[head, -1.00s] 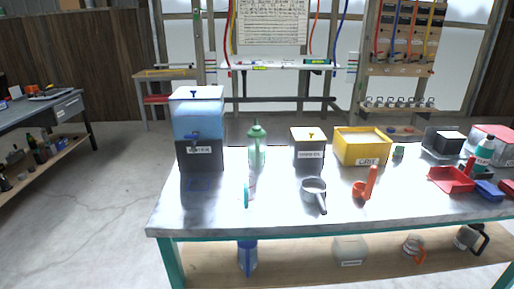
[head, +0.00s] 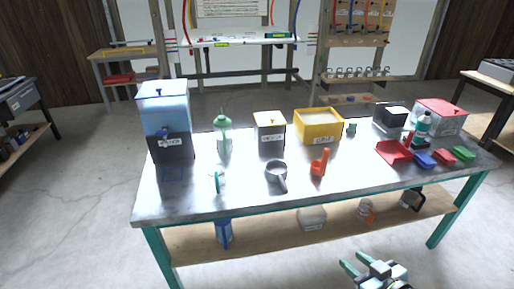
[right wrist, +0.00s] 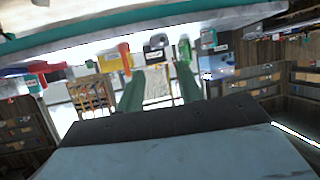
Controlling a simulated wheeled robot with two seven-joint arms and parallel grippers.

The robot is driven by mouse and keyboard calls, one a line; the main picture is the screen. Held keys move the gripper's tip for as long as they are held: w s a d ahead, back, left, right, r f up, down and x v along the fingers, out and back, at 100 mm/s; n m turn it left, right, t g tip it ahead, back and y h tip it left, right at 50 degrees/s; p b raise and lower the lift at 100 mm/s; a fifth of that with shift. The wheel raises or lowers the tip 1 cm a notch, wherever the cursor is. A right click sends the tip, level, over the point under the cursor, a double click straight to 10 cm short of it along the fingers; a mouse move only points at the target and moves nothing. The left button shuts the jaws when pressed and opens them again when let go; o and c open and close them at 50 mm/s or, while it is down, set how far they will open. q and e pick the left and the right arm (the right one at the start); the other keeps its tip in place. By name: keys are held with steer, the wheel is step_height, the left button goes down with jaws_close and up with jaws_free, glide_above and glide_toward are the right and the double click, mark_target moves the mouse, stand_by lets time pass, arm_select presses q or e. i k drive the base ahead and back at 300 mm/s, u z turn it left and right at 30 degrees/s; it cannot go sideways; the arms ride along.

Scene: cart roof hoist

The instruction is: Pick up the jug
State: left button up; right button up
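Several vessels could be the jug, and I cannot tell which one is meant. On the lower shelf stand a clear vessel with an orange handle (head: 366,209) and a clear vessel with a black handle (head: 410,198). A blue container (head: 224,233) stands further left on that shelf. On the tabletop is a small clear vessel with a green handle (head: 217,181). My right gripper (head: 351,260) is open in front of the table, apart from all of these. Its green fingers also show spread and empty in the right wrist view (right wrist: 160,80). My left gripper is out of view.

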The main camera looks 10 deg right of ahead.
mark_target(223, 127)
steer(key=k, duration=0.35)
steer(key=z, duration=1.3)
steer(key=i, duration=2.65)
steer(key=u, duration=3.5)
steer(key=i, duration=0.45)
steer(key=u, duration=0.05)
